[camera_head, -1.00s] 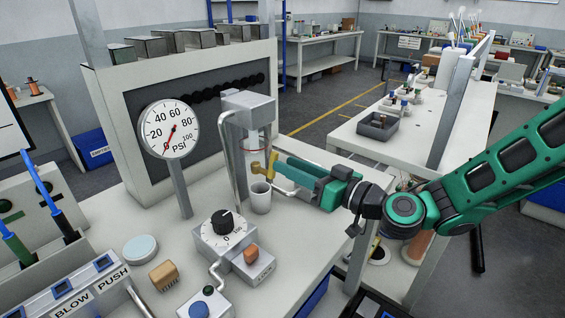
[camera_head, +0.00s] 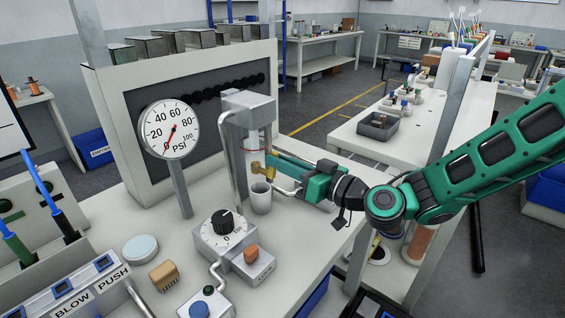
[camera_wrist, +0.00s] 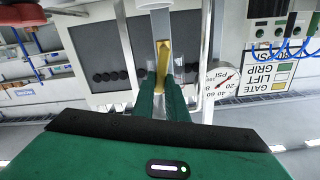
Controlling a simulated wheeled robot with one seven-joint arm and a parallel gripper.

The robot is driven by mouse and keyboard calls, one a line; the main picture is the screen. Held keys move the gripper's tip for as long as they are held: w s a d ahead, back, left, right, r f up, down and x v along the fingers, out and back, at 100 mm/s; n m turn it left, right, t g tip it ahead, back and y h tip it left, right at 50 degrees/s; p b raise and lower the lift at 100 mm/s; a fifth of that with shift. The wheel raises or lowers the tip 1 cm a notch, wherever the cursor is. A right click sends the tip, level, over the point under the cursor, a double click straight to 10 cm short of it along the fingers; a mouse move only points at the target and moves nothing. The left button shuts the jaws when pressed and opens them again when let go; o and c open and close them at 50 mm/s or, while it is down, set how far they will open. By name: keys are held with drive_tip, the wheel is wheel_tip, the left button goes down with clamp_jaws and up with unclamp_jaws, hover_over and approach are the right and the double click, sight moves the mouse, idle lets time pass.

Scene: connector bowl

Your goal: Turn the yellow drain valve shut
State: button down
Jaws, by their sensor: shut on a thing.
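The yellow drain valve (camera_head: 257,168) sits low on the clear upright cylinder under the grey metal head, above a small grey cup (camera_head: 261,199). In the wrist view its yellow lever (camera_wrist: 162,60) lies between my fingertips. My gripper (camera_head: 270,165) reaches in from the right, level with the valve, and is shut on the lever. Its two green fingers (camera_wrist: 161,84) point at the cylinder in the wrist view. The fingers hide part of the lever in the head view.
A PSI gauge (camera_head: 169,130) on a post stands left of the cylinder. A dial box (camera_head: 225,235) with a black knob stands in front. A metal tube runs close beside the cylinder. The bench top (camera_head: 310,232) is clear at the right, below my gripper.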

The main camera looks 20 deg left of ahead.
drive_tip(key=shift+w, duration=0.15)
drive_tip(key=shift+w+d+f+m, duration=0.25)
drive_tip(key=shift+w+f+m, duration=0.4)
drive_tip(key=shift+m, duration=1.9)
drive_tip(key=shift+w+d+f+m, duration=0.35)
drive_tip(key=shift+f+m, duration=0.45)
drive_tip(key=shift+m, duration=1.7)
drive_tip(key=shift+w+d+f+m, duration=0.2)
drive_tip(key=shift+w+f+m, duration=0.5)
drive_tip(key=shift+m, duration=1.85)
drive_tip(key=shift+s+f, duration=0.1)
drive_tip(key=c, duration=1.8)
unclamp_jaws()
drive_tip(key=shift+o, duration=0.2)
drive_tip(key=shift+s, duration=0.1)
